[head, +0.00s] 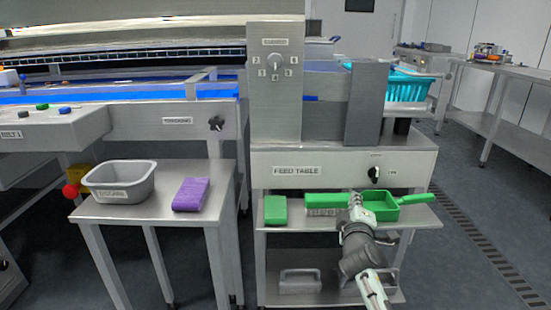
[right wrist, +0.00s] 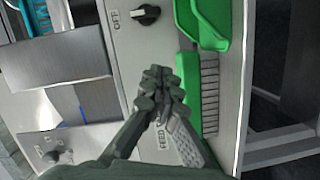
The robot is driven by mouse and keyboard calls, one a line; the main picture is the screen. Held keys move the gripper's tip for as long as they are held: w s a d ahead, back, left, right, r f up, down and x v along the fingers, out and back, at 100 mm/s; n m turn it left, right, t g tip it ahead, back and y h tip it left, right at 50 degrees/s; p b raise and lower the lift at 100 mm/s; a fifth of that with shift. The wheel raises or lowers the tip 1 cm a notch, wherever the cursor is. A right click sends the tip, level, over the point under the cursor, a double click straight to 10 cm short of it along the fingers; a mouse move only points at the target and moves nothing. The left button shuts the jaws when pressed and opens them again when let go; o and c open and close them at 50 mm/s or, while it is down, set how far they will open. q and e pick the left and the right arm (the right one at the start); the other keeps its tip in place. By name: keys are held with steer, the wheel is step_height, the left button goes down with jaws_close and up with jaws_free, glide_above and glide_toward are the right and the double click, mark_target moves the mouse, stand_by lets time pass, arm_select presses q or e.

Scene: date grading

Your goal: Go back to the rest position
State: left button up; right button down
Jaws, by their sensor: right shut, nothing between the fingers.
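My right gripper (head: 357,207) is in front of the feed table, over the shelf with the green tools. In the right wrist view its fingers (right wrist: 160,84) are closed together with nothing between them. Behind it in the head view are a green brush (head: 322,200) and a green dustpan (head: 382,211). The brush (right wrist: 209,95) and dustpan (right wrist: 208,20) also show in the right wrist view, beside the fingers. I cannot tell whether the gripper touches them. My left gripper is not in view.
A grey tub (head: 121,182) and a purple cloth (head: 190,194) are on the side table (head: 150,212) at left. A green block (head: 275,210) lies on the shelf. The feed table panel (head: 310,170) has a dark knob (head: 373,174). Open floor lies to the right.

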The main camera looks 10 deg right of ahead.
steer(key=s+a+f+m+g+y+p, duration=0.15)
steer(key=s+f+m+g, duration=0.3)
steer(key=s+f, duration=0.95)
arm_select(q)
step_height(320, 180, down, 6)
steer(key=p, duration=0.1)
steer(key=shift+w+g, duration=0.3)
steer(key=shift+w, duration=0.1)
arm_select(e)
steer(key=s+a+f+m+g+y, duration=0.1)
steer(key=s+a+f+g+y, duration=0.1)
steer(key=s+f, duration=0.4)
steer(key=s+a+f+m+g+y, duration=0.1)
steer(key=s+a+f+g, duration=0.4)
steer(key=s, duration=0.9)
step_height(320, 180, down, 2)
steer(key=shift+s+a+m+y, duration=0.35)
steer(key=shift+a+y, duration=0.3)
steer(key=shift+y, duration=0.2)
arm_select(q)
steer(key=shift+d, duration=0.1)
arm_select(e)
steer(key=shift+g, duration=0.25)
